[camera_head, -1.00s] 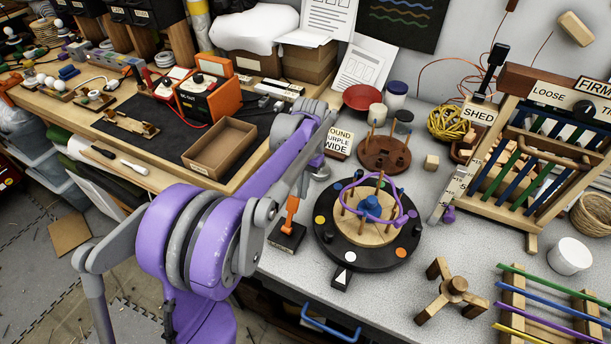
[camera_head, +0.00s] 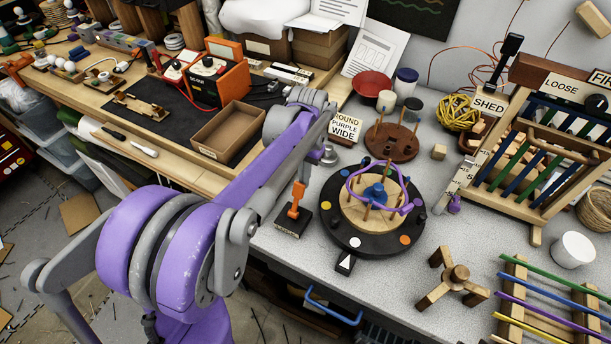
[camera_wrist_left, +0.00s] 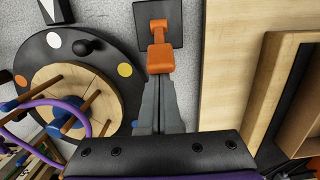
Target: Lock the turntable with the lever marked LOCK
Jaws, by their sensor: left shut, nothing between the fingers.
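The orange lever (camera_head: 296,200) stands on a small black base (camera_head: 291,224) left of the turntable (camera_head: 350,236). Any lettering on the base is too small to read. The turntable is a black disc with coloured dots and a wooden hub with pegs; a purple cane (camera_head: 350,183) loops around them. In the left wrist view, the orange lever (camera_wrist_left: 160,58) is straight ahead of my left gripper (camera_wrist_left: 158,84). Its grey fingers are together and empty, their tips at the lever's near end; I cannot tell whether they touch. In the head view, my arm largely hides this gripper. My right gripper is not in view.
A ROUND PURPLE WIDE sign (camera_head: 346,127) stands behind the turntable. A three-armed wooden piece (camera_head: 453,285) lies in front right of it, and a rack of coloured canes (camera_head: 550,312) is farther right. An open brown box (camera_head: 226,132) sits on the left bench.

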